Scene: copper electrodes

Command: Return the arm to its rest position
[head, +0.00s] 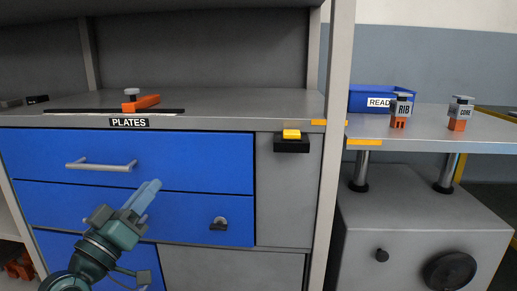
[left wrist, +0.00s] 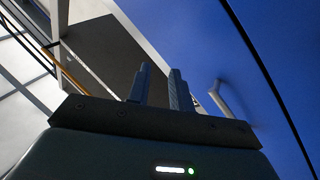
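My left gripper (head: 153,184) is in front of the blue drawers in the head view, its fingers pointing up and to the right. In the left wrist view its two fingers (left wrist: 161,72) stand apart with nothing between them. The gripper is open and empty. It overlaps the lower blue drawer (head: 185,205) in the picture; I see no clear contact. My right gripper is not in view.
The upper blue drawer (head: 205,163) has a bar handle (head: 100,166), also seen in the left wrist view (left wrist: 220,101). An orange tool (head: 145,102) lies on the worktop. A blue bin (head: 370,99) and RIB (head: 403,107) and CORE (head: 461,111) pieces stand on the right bench.

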